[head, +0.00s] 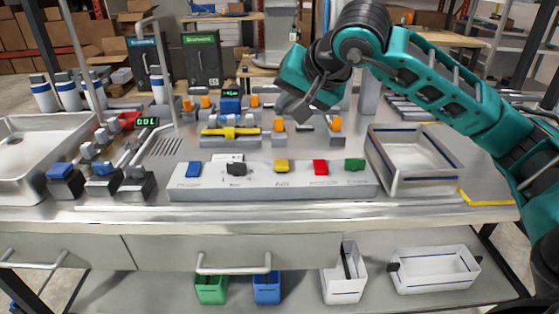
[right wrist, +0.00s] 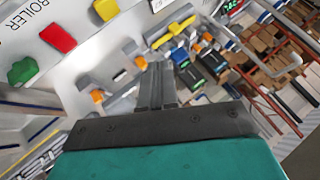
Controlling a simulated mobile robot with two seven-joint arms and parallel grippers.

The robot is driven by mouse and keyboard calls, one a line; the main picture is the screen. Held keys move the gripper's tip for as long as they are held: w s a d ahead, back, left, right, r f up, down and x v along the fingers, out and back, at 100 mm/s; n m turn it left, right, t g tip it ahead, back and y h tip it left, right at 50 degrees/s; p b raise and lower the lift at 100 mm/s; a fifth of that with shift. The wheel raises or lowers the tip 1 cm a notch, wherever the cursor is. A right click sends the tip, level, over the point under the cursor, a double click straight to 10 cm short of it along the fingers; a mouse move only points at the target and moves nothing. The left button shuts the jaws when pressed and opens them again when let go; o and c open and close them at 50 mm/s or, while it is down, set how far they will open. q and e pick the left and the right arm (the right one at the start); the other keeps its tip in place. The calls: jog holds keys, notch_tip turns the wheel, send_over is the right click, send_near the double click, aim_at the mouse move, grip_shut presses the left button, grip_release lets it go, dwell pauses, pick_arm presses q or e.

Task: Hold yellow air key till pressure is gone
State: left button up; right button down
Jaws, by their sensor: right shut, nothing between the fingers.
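The yellow key (head: 281,166) sits on the light grey key panel (head: 190,190) above the label AIR, between a black key (head: 237,168) and a red key (head: 320,167). My right gripper (head: 298,110) is shut and empty. It hangs in the air above and behind the panel, apart from the yellow key. In the right wrist view the shut fingers (right wrist: 157,80) show at the middle, and the yellow key (right wrist: 106,9) is at the top edge. My left gripper is not in view.
A blue key (head: 193,169) and a green key (head: 355,164) end the panel's row. Orange-topped fittings and a yellow-handled valve (head: 231,132) stand behind it. A metal tray (head: 412,182) is right, a sink (head: 20,150) left. A green-lit display (head: 147,121) is at left.

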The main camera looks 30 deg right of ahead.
aim_at(285, 165)
notch_tip(285, 165, down, 4)
jog(key=b, duration=0.3)
jog(key=shift+f, duration=0.1)
notch_tip(285, 165, down, 3)
jog(key=b, duration=0.3)
jog(key=shift+f, duration=0.15)
jog(key=shift+f+b, duration=0.35)
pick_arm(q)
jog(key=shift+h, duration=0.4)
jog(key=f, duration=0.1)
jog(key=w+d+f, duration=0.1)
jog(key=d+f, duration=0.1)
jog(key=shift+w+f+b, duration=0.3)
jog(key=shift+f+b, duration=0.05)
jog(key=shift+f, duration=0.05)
pick_arm(e)
jog(key=shift+f, duration=0.4)
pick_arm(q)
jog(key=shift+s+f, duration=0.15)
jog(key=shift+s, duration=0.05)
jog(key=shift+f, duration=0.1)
